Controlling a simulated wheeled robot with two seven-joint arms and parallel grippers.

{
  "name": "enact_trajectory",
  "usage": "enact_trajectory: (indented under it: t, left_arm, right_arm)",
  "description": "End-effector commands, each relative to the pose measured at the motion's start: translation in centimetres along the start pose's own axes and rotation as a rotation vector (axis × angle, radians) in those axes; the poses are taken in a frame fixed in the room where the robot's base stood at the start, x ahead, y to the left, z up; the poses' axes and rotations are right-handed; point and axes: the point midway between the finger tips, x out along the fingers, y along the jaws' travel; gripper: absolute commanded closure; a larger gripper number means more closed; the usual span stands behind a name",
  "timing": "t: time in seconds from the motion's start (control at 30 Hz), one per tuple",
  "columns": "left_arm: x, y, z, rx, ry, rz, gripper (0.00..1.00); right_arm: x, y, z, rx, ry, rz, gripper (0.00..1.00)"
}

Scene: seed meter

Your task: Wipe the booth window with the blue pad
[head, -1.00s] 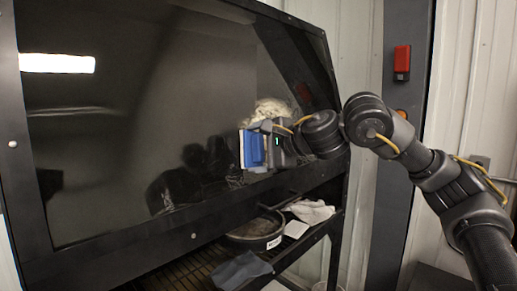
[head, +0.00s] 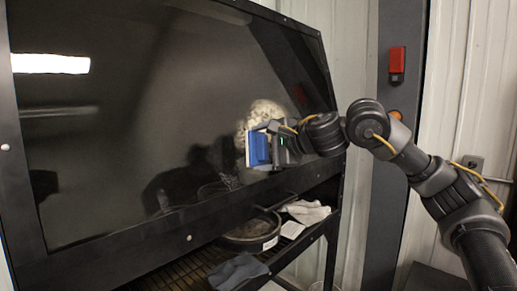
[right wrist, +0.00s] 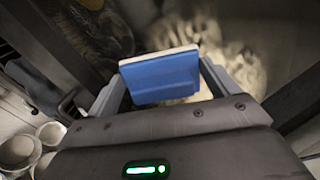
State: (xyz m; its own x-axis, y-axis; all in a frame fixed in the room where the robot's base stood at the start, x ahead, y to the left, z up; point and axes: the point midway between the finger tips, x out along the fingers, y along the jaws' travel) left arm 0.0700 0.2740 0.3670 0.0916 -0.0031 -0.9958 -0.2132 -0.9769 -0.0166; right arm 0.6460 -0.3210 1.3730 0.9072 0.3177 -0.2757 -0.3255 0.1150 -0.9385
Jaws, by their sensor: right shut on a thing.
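The booth window (head: 120,120) is a large dark glossy pane in a black frame, with a bright light reflected at its upper left. A pale dusty smear (head: 265,112) shows on its right part, just above my right gripper. My right gripper (head: 272,148) is shut on the blue pad (head: 258,148), which has a white face turned toward the glass. In the right wrist view the blue pad (right wrist: 162,78) sits between the two fingers, with the pale smear behind it. I cannot tell whether the pad touches the glass. My left gripper is not in view.
Below the window, a shelf holds a round dark pan (head: 250,232), a pale crumpled cloth (head: 306,212) and a grey cloth (head: 238,270). A red box (head: 397,62) is on the dark post at right. The window's lower frame bar runs close under the pad.

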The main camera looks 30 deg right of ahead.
Motion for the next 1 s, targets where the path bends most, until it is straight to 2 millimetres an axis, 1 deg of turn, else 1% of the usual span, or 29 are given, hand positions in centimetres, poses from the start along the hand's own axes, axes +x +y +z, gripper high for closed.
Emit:
enact_trajectory:
  t: [0.17,0.43,0.57,0.77,1.0]
  left_arm:
    - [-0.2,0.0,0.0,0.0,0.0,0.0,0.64]
    - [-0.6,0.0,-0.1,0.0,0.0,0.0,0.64]
    - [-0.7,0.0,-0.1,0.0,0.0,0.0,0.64]
    - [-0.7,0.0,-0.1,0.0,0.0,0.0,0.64]
    - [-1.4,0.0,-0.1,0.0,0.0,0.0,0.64]
  right_arm:
    - [0.0,-0.2,-0.7,0.003,0.001,-0.001,0.35]
    - [0.2,-0.8,-3.0,0.003,0.001,-0.001,0.35]
    - [0.3,-0.8,-3.5,0.001,-0.001,0.0,0.35]
    - [0.3,-0.8,-3.7,0.001,-0.001,0.0,0.35]
    - [0.3,-1.4,-5.7,0.004,0.001,0.0,0.35]
